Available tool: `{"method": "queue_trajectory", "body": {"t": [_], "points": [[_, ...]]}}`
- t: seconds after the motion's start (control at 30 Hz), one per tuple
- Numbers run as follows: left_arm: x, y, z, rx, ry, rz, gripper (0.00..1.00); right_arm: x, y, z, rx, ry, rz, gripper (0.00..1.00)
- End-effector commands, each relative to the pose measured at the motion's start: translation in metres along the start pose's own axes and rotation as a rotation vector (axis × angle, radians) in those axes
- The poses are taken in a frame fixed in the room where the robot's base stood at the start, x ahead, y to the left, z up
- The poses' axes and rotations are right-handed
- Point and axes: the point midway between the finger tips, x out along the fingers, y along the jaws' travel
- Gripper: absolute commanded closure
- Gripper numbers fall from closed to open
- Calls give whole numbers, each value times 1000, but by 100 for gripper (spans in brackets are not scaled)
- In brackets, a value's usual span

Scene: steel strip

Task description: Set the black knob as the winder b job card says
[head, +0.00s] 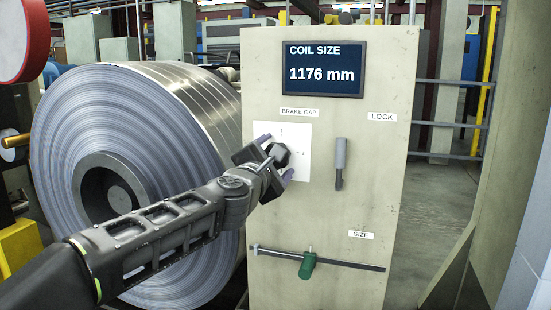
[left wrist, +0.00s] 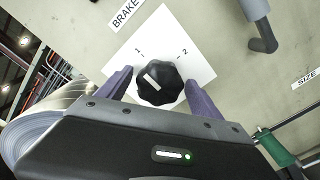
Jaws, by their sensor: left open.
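The black knob (head: 279,155) sits on a white plate (head: 300,139) under the BRAKE GAP label on the beige panel. In the left wrist view the knob (left wrist: 160,86) has a pale mark on its upper-left side, towards the printed 1; a 2 is at the upper right. My left gripper (head: 277,157) is open at the knob, with one purple finger on each side of it. In the left wrist view the fingers (left wrist: 160,90) flank the knob; whether they touch it I cannot tell. No job card is readable. My right gripper is not in view.
A screen (head: 322,69) reads COIL SIZE 1176 mm. A grey lever (head: 340,163) hangs below the LOCK label, right of the knob. A green slider (head: 307,263) sits on a rail under the SIZE label. A large steel coil (head: 140,130) stands left of the panel.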

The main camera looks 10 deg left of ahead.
Motion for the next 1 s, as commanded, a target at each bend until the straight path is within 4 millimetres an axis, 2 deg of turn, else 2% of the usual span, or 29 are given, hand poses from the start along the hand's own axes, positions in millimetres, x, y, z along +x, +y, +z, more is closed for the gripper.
{"method": "queue_trajectory", "body": {"t": [0.17,0.27,0.53,0.7,1.0], "points": [[-4,1,0,0,0,2,25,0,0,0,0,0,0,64],[-14,1,0,0,-1,2,25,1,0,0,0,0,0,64],[-58,2,0,1,0,2,25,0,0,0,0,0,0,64],[-76,1,0,0,0,1,25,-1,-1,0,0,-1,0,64],[-78,0,0,0,0,0,25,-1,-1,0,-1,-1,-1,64]]}}
